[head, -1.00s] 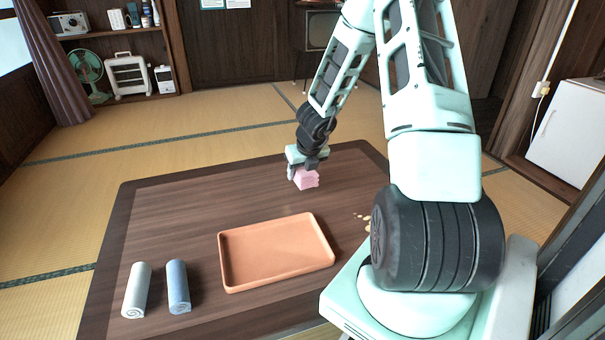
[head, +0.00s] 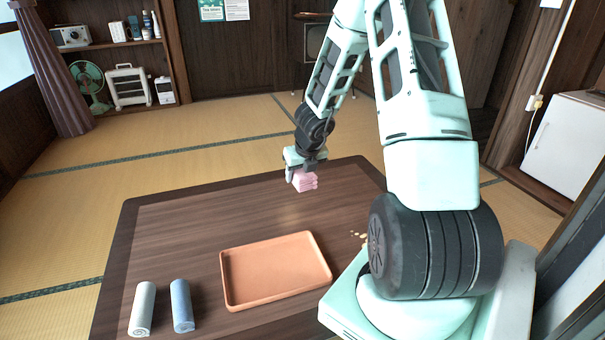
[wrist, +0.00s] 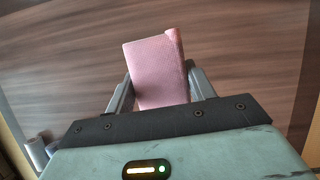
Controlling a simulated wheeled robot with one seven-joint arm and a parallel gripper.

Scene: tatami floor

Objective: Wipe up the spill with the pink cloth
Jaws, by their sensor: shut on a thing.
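The pink cloth (head: 306,181) is a small folded block near the far edge of the low wooden table. My gripper (head: 303,172) is shut on it and holds it, seemingly a little above the tabletop. In the wrist view the pink cloth (wrist: 157,72) sits between the two grey fingers of my gripper (wrist: 160,88). The spill (head: 359,235) shows as small pale tan spots on the right part of the table. My arm's base hides part of that area.
An orange tray (head: 228,292) lies on the dark table (head: 190,222). A white roll (head: 142,309) and a blue roll (head: 181,305) lie at the table's front left. The table's far left part is clear. A white cabinet (head: 567,140) stands at the right.

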